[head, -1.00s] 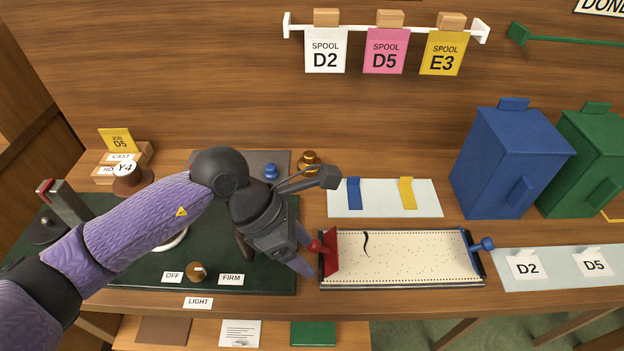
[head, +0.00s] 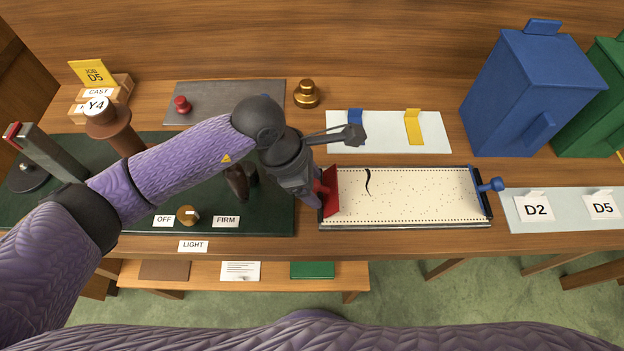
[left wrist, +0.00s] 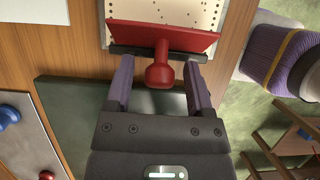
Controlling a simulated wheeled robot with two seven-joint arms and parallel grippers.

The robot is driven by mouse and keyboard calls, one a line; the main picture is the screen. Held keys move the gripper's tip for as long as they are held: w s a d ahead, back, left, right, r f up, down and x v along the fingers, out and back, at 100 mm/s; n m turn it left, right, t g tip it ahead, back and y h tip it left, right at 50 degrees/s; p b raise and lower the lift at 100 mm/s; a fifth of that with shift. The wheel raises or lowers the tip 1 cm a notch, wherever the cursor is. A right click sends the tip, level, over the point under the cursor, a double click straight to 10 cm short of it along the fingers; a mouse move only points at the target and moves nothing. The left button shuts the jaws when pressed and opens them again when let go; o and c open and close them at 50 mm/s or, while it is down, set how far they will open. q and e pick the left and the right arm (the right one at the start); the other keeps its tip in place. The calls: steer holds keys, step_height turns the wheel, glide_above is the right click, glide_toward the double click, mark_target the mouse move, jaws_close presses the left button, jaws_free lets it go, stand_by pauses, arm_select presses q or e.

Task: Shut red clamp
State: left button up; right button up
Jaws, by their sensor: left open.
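The red clamp (head: 331,190) is at the left end of a cream, speckled tray (head: 420,200). Its red plate stands raised at a tilt. In the left wrist view the plate (left wrist: 160,36) crosses the tray's end, and its red knob (left wrist: 159,74) points toward me. My left gripper (head: 311,192) is open at the clamp's left side. In the left wrist view its purple fingers (left wrist: 160,70) stand on either side of the knob, with gaps visible. My left arm hides part of the green mat. My right gripper is not in view.
A blue clamp (head: 481,190) is at the tray's right end. A dark curved strand (head: 368,182) lies on the tray. A white card with blue and yellow tabs (head: 385,142) is behind it. A brown knob (head: 187,215) is on the dark green mat (head: 270,222). Blue and green bins stand back right.

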mark_target(330, 189)
arm_select(q)
jaws_close()
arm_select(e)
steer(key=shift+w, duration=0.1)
